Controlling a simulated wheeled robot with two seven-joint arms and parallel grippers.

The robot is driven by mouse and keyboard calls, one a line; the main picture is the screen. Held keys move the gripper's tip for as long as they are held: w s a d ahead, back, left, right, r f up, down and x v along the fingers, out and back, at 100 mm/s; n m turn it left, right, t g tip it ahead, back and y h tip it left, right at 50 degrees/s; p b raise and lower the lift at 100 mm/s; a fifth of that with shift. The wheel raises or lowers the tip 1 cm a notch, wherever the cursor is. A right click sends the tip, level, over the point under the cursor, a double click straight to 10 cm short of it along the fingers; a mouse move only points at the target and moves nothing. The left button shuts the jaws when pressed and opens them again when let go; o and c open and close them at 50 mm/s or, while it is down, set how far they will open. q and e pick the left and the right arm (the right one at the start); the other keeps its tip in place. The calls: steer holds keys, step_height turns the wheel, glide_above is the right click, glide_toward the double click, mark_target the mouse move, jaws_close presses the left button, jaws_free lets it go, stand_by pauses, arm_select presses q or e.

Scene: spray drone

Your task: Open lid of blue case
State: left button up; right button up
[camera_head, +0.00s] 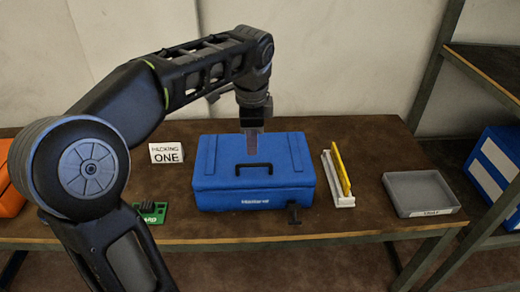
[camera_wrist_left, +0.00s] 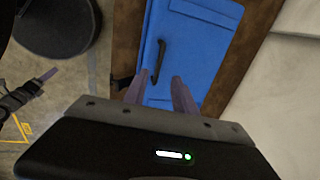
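The blue case (camera_head: 253,172) stands shut in the middle of the brown table, with a black handle (camera_head: 254,169) on its lid. My left gripper (camera_head: 252,145) points down above the lid, behind the handle in the head view. In the left wrist view, its two fingers (camera_wrist_left: 158,90) are spread apart with nothing between them, and the case (camera_wrist_left: 195,45) and its handle (camera_wrist_left: 160,60) lie beyond the fingertips. I cannot tell whether a fingertip touches the lid. My right gripper is not clearly seen in the head view.
A white holder with a yellow strip (camera_head: 341,175) and a grey tray (camera_head: 420,192) are right of the case. A sign (camera_head: 167,152) and a green board (camera_head: 150,212) are left. A shelf (camera_head: 480,170) stands far right.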

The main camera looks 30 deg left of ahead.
mark_target(252, 166)
arm_select(q)
steer(key=f, duration=0.5)
steer(key=w+f, duration=0.1)
steer(key=f, duration=0.2)
steer(key=shift+a, duration=0.4)
steer(key=shift+r, duration=0.1)
steer(key=shift+c, duration=0.5)
jaws_close()
stand_by(0.6)
